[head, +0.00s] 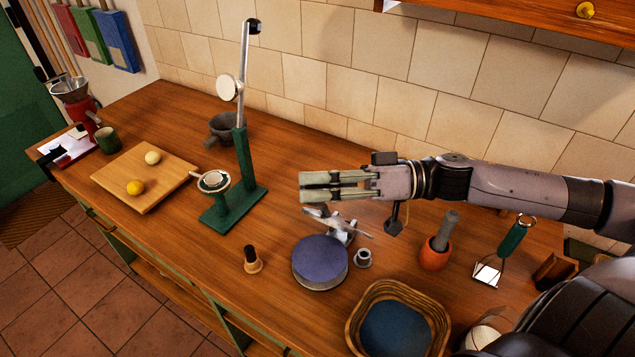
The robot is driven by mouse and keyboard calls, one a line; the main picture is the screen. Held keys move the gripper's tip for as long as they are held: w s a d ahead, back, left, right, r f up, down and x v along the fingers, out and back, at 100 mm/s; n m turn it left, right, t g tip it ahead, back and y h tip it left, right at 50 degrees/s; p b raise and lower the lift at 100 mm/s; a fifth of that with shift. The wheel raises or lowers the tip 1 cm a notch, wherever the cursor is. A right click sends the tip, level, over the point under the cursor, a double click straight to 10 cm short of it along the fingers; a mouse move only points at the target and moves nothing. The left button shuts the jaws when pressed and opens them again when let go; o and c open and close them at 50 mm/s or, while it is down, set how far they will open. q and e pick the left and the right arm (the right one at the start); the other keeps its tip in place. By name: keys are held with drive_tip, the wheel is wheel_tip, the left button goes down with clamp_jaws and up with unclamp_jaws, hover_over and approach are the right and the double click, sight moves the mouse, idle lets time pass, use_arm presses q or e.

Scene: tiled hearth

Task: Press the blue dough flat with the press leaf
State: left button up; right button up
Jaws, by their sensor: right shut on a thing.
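My right gripper (336,186) reaches in from the right, fingers pointing left, above the back of a low round press. It is shut on the press leaf, though the grasp is hard to make out. The press leaf (338,222) looks like a silvery metal part, raised and tilted behind the press's round base. A flat blue-violet disc (320,259) with a paler rim below lies in front of it. It may be the blue dough, but I cannot tell it from the press surface. My left gripper is out of view.
A green lever stand (232,190) and a board (143,180) with two dough balls stand left. A wooden-topped stamp (252,261), small metal cup (363,258), orange mortar (435,255) and basket (440,318) surround the press. The tiled wall (400,90) closes the back.

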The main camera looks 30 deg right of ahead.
drive_tip(key=shift+w+f, duration=0.1)
drive_tip(key=shift+f, duration=0.05)
clamp_jaws()
drive_tip(key=shift+d, duration=0.1)
